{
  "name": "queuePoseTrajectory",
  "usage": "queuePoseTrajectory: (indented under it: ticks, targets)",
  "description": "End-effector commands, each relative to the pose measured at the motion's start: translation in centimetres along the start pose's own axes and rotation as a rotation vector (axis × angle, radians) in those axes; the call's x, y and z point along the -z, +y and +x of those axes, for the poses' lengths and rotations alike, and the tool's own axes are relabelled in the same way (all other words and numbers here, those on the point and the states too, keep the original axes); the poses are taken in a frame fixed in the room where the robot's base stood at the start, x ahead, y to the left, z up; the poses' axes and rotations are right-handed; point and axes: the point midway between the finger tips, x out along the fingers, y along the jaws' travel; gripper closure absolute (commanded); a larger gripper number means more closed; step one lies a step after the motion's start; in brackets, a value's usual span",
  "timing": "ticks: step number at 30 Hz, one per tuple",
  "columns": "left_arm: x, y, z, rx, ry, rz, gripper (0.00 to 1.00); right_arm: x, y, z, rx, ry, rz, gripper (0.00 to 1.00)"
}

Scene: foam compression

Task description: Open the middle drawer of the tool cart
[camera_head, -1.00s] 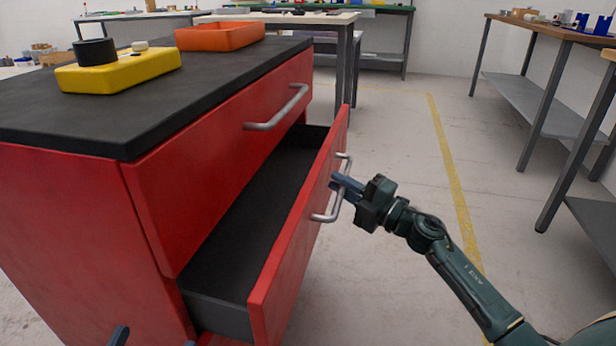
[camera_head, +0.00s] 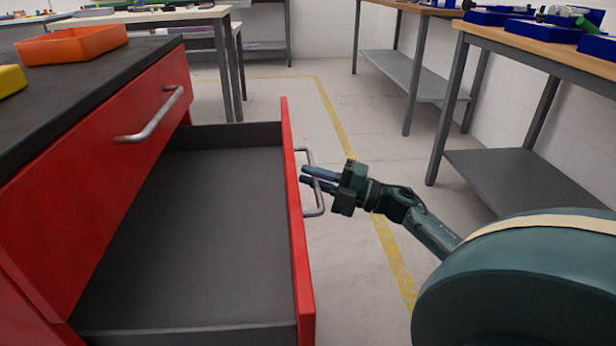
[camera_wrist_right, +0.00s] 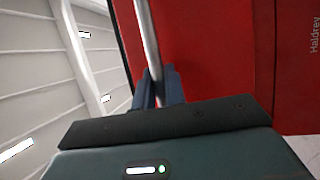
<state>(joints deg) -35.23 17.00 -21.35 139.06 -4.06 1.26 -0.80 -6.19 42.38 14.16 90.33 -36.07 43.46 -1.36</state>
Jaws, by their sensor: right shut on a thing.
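The red tool cart has a black top (camera_head: 75,85). Its middle drawer (camera_head: 300,240) stands pulled far out, showing an empty dark grey inside (camera_head: 200,220). My right gripper (camera_head: 305,175) is shut on the middle drawer's metal handle (camera_head: 318,208), on the outer side of the red front. In the right wrist view the handle bar (camera_wrist_right: 148,40) passes between the fingers (camera_wrist_right: 158,88), in front of the red drawer face (camera_wrist_right: 215,50). The upper drawer, with its own handle (camera_head: 150,120), is closed. My left gripper is not in view.
An orange tray (camera_head: 72,44) and part of a yellow object (camera_head: 10,80) lie on the cart top. Workbenches with blue bins (camera_head: 500,17) stand at the right, and another table (camera_head: 190,14) stands behind. Bare floor with a yellow line (camera_head: 335,115) lies between.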

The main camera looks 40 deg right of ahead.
Motion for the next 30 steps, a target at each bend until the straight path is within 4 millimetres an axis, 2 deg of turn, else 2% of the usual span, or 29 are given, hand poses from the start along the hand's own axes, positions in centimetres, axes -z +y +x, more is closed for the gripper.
queuePoseTrajectory:
  ticks: [4, 5, 12, 20, 23, 26, 30]
  targets:
    - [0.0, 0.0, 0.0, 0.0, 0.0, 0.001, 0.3, 0.0, 0.0, 0.0, 0.0, -0.001, 0.0, 1.0]
    - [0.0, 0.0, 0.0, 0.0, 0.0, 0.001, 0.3, 0.0, 0.0, 0.0, 0.0, -0.001, 0.0, 0.86]
    - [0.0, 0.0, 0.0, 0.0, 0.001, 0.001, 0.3, 0.0, 0.0, 0.0, 0.0, -0.001, 0.0, 0.66]
    - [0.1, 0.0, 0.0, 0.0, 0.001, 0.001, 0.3, 0.0, 0.0, -0.1, 0.0, -0.001, 0.0, 0.66]
    - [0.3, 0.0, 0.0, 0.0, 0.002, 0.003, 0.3, 0.0, 0.0, -0.7, 0.002, -0.001, 0.002, 0.66]
    - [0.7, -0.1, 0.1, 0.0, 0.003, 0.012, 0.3, 0.0, 0.0, -2.2, 0.003, -0.003, 0.003, 0.66]
    - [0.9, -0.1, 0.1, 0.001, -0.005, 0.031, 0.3, 0.0, 0.1, -5.3, 0.004, -0.004, 0.004, 0.66]
